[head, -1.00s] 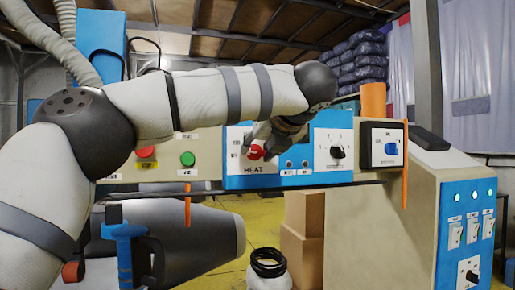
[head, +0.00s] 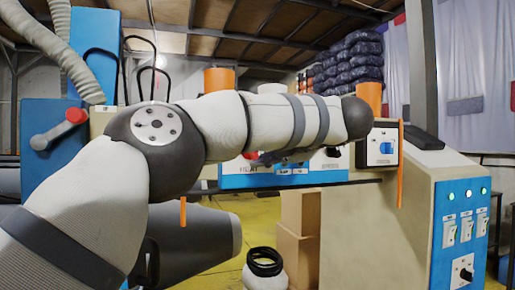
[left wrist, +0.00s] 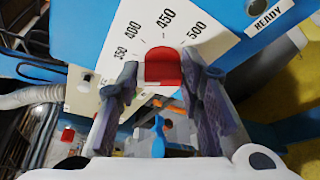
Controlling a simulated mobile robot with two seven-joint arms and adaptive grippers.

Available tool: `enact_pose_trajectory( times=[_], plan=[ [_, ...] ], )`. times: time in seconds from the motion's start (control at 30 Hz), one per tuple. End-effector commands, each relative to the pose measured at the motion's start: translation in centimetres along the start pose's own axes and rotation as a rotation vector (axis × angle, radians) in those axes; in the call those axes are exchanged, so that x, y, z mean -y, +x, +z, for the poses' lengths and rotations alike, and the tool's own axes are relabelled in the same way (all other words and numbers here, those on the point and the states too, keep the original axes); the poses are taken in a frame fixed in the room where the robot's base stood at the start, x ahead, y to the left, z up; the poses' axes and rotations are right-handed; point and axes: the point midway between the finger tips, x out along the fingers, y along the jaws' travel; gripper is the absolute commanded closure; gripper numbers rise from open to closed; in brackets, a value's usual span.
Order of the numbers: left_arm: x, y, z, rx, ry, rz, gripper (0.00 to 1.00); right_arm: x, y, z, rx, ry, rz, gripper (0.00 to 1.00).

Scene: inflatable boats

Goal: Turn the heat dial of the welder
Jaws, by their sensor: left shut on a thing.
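The welder's heat dial is a red knob (left wrist: 163,68) on a white scale plate marked 350 to 500. My left gripper (left wrist: 162,74) is shut on it, with one dark finger on each side in the left wrist view. In the head view the blue HEAT panel (head: 236,182) is partly covered by my left forearm, and only a sliver of the red knob (head: 250,155) shows below it. The dial's pointer mark is not clear. My right gripper is not in view.
A panel with a blue switch (head: 387,148) is right of the HEAT panel. A grey lever with a red knob (head: 76,115) is at the left. A sloped blue console (head: 462,225) stands at the front right. Cardboard boxes (head: 300,215) stand below the beam.

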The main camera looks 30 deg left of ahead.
Motion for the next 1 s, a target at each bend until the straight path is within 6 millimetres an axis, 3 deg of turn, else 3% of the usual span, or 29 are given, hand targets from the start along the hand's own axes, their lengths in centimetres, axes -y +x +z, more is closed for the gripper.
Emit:
enact_pose_trajectory(
  times=[0.4,0.97,1.0],
  plan=[
    [0.26,-0.02,0.02,0.001,0.167,0.069,0.94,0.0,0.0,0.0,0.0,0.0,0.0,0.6],
    [0.29,-0.01,0.02,0.001,0.193,0.079,0.94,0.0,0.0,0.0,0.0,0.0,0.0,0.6],
    [0.29,-0.01,0.02,0.001,0.193,0.079,0.64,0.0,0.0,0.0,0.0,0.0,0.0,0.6]
  ],
)
